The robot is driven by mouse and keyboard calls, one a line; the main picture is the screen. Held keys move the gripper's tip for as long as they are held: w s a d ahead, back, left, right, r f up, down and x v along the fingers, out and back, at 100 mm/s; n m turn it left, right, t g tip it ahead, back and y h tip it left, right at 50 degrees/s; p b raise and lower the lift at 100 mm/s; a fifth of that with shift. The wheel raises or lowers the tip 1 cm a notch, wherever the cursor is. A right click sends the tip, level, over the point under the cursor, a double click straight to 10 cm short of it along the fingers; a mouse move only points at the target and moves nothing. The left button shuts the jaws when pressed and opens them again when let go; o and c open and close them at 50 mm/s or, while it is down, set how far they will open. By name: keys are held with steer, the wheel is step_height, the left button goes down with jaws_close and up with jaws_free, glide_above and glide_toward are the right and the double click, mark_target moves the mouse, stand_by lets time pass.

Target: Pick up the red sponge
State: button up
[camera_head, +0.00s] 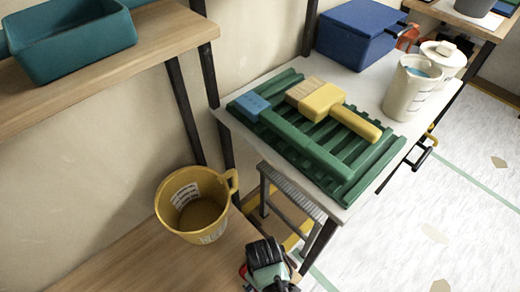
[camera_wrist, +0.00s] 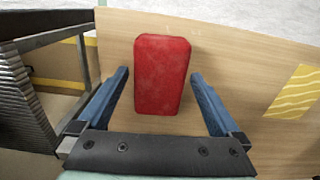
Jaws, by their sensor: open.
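The red sponge (camera_wrist: 161,75) shows in the wrist view as an upright-looking rectangular block on a light wooden surface (camera_wrist: 235,55). My gripper (camera_wrist: 160,90) is open, with one blue finger to the left of the sponge and one to the right. Visible gaps lie between both fingers and the sponge in this view. I cannot tell how far above the surface the fingertips are. In the head view my gripper (camera_head: 262,268) is at the bottom edge, by the front of the wooden shelf; the sponge does not show there.
A yellow bucket (camera_head: 183,232) stands on the wooden shelf (camera_head: 130,255), left of my gripper. A grey step stool (camera_head: 290,192) stands close beside it. A white table (camera_head: 385,135) holds a green rack (camera_head: 345,165), a yellow brush (camera_head: 322,102) and a blue box (camera_head: 352,45). A yellow patterned piece (camera_wrist: 297,92) lies right of the sponge.

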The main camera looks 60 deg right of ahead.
steer(key=shift+w+f, duration=0.1)
steer(key=shift+f, duration=0.85)
steer(key=shift+c, duration=0.3)
steer(key=c, duration=1.1)
step_height(320, 180, up, 10)
steer(key=p, duration=0.3)
steer(key=shift+r, duration=0.1)
steer(key=o, duration=0.8)
steer(key=shift+c, duration=0.2)
steer(key=c, duration=0.8)
